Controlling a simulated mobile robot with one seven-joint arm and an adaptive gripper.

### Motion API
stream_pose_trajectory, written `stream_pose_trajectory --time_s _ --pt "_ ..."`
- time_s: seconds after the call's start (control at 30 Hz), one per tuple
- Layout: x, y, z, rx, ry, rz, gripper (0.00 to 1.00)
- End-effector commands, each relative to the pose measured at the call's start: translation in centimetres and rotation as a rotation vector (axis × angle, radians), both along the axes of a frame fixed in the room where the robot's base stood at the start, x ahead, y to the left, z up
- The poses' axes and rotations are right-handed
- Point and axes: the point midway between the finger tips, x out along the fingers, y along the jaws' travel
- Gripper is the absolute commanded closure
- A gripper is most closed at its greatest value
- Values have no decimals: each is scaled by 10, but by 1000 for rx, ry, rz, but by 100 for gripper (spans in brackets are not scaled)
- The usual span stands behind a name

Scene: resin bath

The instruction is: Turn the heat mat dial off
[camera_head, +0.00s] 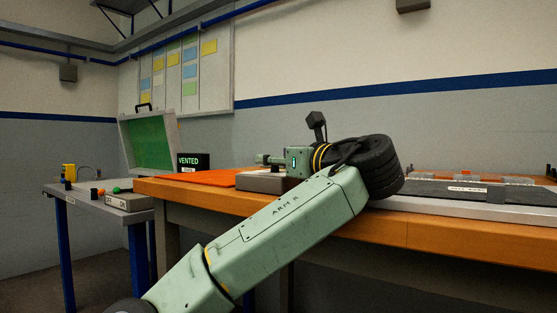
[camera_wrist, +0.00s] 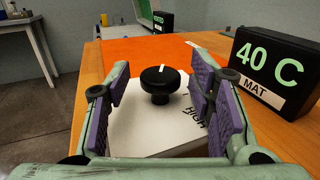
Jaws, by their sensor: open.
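The heat mat dial is a black round knob (camera_wrist: 163,82) with a white pointer line on a pale box (camera_wrist: 150,135). The pointer is toward the far side, and "HIGH" is printed on the box near its right side. My gripper (camera_wrist: 160,88) is open, its purple pads on either side of the knob with gaps. In the head view my gripper (camera_head: 270,159) is over the bench, and my arm hides the knob. The orange mat (camera_wrist: 130,57) lies behind the box; it also shows in the head view (camera_head: 200,177).
A black display (camera_wrist: 268,65) reading "40 C" and labelled "MAT" stands close on the right. A "VENTED" sign (camera_head: 193,162) stands behind the mat. A side table (camera_head: 95,192) at left holds an OFF/ON box (camera_head: 128,202).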

Motion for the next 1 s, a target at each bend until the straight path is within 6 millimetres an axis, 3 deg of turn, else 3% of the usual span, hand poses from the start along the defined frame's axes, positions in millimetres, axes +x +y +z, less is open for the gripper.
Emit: stream_pose_trajectory --time_s 0.17,0.4,0.5,1.0 --pt "-8 -6 1 1 -2 -2 51" --pt "-46 -30 1 3 -3 -2 51" --pt "-54 -33 4 4 -7 0 51" --pt "-64 -40 0 -1 1 0 51"
